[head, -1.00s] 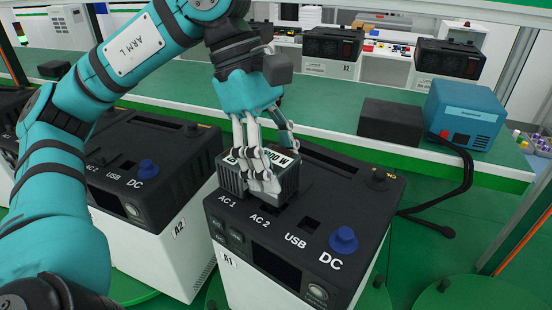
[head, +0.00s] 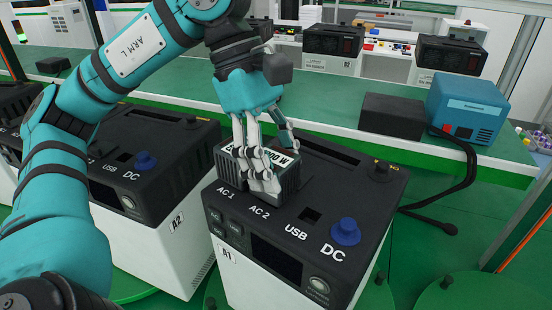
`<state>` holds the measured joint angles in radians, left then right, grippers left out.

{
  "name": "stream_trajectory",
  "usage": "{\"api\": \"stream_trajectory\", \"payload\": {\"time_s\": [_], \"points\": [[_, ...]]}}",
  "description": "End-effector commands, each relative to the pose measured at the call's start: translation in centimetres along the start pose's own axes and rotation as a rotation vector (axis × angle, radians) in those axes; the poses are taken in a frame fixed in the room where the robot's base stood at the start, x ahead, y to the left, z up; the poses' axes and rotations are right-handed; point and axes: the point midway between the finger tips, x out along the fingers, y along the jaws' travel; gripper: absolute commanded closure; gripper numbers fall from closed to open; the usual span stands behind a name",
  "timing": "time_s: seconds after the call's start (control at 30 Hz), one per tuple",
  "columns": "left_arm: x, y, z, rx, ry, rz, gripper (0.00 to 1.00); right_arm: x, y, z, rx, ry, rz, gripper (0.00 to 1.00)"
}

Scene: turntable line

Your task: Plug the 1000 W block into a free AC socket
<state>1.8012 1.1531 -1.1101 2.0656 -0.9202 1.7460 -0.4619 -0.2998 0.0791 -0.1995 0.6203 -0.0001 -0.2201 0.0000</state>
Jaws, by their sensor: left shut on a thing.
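My left gripper (head: 263,172) is shut on a dark ribbed block (head: 230,174) with a white label. The fingers cover part of the label; only its end, "00 W", reads clearly. The block is at the top of power station A1 (head: 370,190), just behind the "AC 1" and "AC 2" lettering. It hides the AC sockets. Its underside is hidden, so I cannot tell whether it is seated or just above the surface. A dark USB socket (head: 311,215) and a blue DC cap (head: 345,232) show to its right. My right gripper is not in view.
Station A2 (head: 180,165) stands close on the left. Behind is a green bench (head: 330,130) with a black box (head: 392,117) and a blue device (head: 467,108). Black cables (head: 470,165) hang at the right. More stations (head: 333,42) stand at the back.

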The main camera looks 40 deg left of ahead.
Motion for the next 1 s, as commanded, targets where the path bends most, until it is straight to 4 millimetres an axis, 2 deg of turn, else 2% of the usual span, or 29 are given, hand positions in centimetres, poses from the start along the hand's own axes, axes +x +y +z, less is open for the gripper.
{"api": "stream_trajectory", "payload": {"time_s": [0.23, 0.27, 0.43, 0.47, 0.77, 0.87, 1.0], "points": [[0.5, 0.0, -0.2, 0.0, -0.002, 0.002, 1.0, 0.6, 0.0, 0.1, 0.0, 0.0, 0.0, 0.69], [0.4, 0.0, -0.1, 0.0, -0.002, 0.002, 0.47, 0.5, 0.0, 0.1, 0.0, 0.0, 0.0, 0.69], [0.4, 0.0, -0.1, 0.0, -0.001, 0.001, 0.25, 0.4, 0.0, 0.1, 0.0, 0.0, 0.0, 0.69], [0.4, 0.0, -0.1, 0.0, -0.001, 0.001, 0.23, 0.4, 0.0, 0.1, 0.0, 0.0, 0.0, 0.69], [0.2, 0.0, -0.2, 0.0, 0.0, 0.0, 0.23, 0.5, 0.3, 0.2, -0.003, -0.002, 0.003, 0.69], [-0.6, 0.1, -0.2, -0.001, 0.0, 0.001, 0.23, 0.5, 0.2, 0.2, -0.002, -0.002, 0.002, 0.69], [-3.2, 0.1, -0.1, 0.001, -0.003, 0.002, 0.23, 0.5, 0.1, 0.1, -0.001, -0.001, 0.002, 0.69]]}}
